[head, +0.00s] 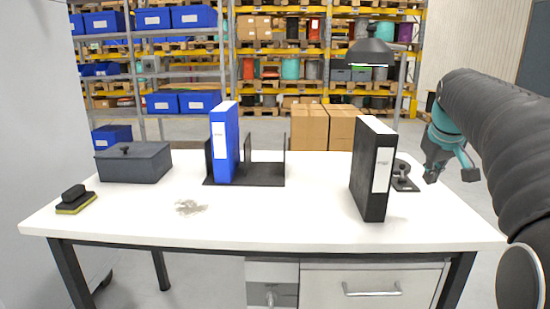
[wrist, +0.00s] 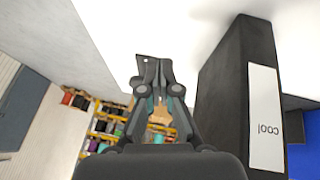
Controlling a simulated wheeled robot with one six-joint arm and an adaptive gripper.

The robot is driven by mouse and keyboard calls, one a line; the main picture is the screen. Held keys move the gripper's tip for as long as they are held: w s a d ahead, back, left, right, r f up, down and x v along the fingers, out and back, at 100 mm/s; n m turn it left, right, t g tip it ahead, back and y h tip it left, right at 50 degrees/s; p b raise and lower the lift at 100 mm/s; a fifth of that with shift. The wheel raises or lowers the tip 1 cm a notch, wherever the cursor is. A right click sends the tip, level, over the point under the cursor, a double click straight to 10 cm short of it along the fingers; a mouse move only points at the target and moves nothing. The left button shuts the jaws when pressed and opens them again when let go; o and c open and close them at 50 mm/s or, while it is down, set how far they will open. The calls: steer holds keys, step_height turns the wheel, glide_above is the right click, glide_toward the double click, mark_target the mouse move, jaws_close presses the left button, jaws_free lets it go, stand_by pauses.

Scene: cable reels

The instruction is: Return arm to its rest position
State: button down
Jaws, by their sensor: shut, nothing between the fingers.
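My gripper (head: 436,172) is at the right side of the table, right of the black binder and apart from it. In the wrist view its fingers (wrist: 155,72) come together at the tips, shut with nothing between them. My dark arm comes in from the right edge of the head view. The black binder (head: 372,170) stands upright on the right part of the white table (head: 270,222). It also shows large in the wrist view (wrist: 222,95), right of the fingers, with a white label.
A blue binder (head: 222,145) stands in a black rack (head: 262,174). The table's front middle is clear.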

steer(key=s+a+f, duration=0.6)
steer(key=s, duration=0.3)
steer(key=s+a+f+y, duration=0.1)
steer(key=s+a+f, duration=0.5)
steer(key=s, duration=0.3)
steer(key=s+a+f+m+y, duration=0.1)
steer(key=s+a+f, duration=0.4)
steer(key=s+a, duration=0.2)
steer(key=shift+s+a+f, duration=0.35)
steer(key=shift+s+f, duration=0.05)
steer(key=shift+s, duration=0.85)
